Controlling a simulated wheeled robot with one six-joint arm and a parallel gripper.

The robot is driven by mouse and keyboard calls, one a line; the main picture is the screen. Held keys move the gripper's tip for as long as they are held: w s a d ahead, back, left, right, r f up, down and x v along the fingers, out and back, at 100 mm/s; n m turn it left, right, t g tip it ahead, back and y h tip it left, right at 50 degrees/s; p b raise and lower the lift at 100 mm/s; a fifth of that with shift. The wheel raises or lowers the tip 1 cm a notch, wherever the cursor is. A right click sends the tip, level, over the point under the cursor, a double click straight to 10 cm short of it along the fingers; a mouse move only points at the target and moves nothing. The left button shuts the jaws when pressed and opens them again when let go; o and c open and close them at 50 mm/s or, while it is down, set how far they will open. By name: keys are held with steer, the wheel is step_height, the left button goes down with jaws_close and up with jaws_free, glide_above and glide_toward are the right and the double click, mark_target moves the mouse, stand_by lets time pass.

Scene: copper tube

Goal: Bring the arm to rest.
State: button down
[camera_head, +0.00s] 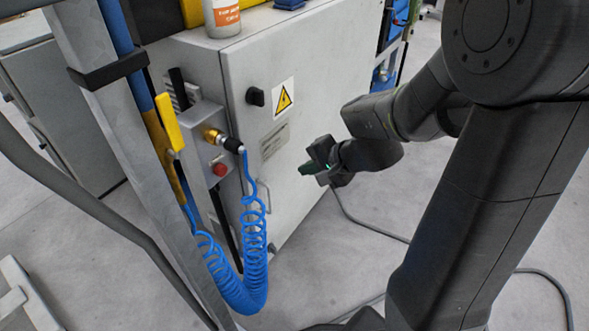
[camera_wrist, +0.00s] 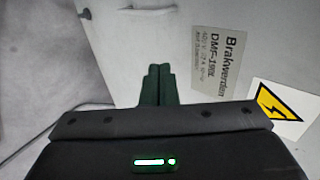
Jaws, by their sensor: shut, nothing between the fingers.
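My gripper (camera_head: 306,169) is in front of the grey cabinet (camera_head: 335,75), at the end of my dark arm, which reaches in from the right. In the wrist view its two green fingers (camera_wrist: 158,86) are together with nothing between them. The cabinet door (camera_wrist: 150,40) is behind the fingers in the wrist view. I cannot tell the exact gap between fingertips and door.
A coiled blue hose (camera_head: 245,270) hangs from a brass fitting (camera_head: 212,135) beside a red button (camera_head: 220,169). A metal post (camera_head: 130,150) stands at the left. A bottle (camera_head: 222,18) stands on the cabinet. A grey cable (camera_head: 370,228) lies on open floor.

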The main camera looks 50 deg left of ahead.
steer(key=shift+w+d+r, duration=0.1)
steer(key=shift+d+r, duration=0.2)
steer(key=shift+d, duration=0.1)
steer(key=b, duration=0.2)
glide_toward(267, 175)
step_height(267, 175, down, 2)
steer(key=a, duration=0.2)
steer(key=a+f, duration=0.1)
steer(key=shift+s+p, duration=0.3)
steer(key=shift+s, duration=0.05)
steer(key=shift+a+f, duration=0.1)
steer(key=shift+a, duration=0.2)
